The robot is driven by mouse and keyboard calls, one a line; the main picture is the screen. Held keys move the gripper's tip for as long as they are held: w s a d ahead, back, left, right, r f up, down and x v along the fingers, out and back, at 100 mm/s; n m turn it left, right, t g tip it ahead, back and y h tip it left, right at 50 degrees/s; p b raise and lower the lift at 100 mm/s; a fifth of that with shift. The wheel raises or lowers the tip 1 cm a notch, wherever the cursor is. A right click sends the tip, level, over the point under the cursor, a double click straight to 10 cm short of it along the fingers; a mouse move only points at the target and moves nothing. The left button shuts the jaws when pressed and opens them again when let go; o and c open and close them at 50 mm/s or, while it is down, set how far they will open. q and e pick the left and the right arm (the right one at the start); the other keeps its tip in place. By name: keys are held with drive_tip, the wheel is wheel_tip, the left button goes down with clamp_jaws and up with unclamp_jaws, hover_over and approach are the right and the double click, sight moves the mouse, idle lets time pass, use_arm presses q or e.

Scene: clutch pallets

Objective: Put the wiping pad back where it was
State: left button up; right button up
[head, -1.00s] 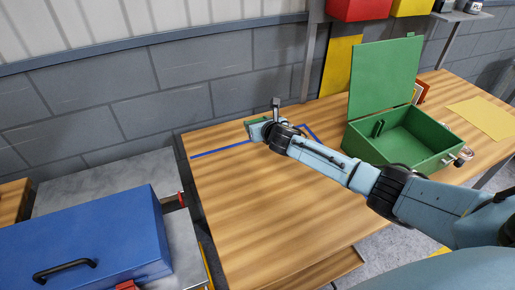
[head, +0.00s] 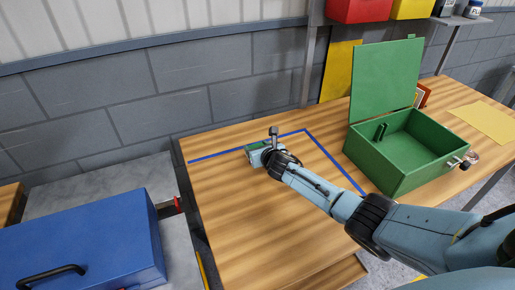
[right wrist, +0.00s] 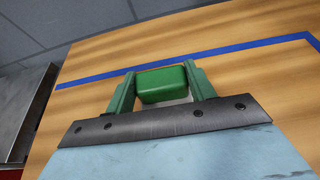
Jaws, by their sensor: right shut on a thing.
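The wiping pad is a small green block (right wrist: 163,84) with a pale underside, seen in the right wrist view between my right gripper's fingers. My right gripper (right wrist: 162,88) is shut on it. In the head view my right gripper (head: 257,150) is over the wooden bench (head: 250,215), just on the near side of a blue tape line (head: 225,149). The pad shows there only as a bit of green, mostly hidden by the gripper. I cannot tell whether it touches the bench. My left gripper is not in view.
A green open box (head: 405,165) with its lid up stands to the right on the bench. A yellow sheet (head: 485,123) lies beyond it. A blue toolbox (head: 85,240) is at the lower left. A grey block wall (head: 190,105) runs behind. The bench's front left is clear.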

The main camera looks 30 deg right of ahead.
drive_tip(key=o, duration=1)
drive_tip(key=shift+f, duration=0.1)
drive_tip(key=shift+r, duration=0.2)
drive_tip(key=shift+s+r+p, duration=0.1)
drive_tip(key=shift+s+p, duration=0.1)
drive_tip(key=shift+p, duration=0.15)
drive_tip(key=p+v, duration=0.3)
drive_tip(key=v, duration=0.6)
drive_tip(key=shift+s+r, duration=0.15)
drive_tip(key=shift+s, duration=0.25)
drive_tip(key=shift+v, duration=0.85)
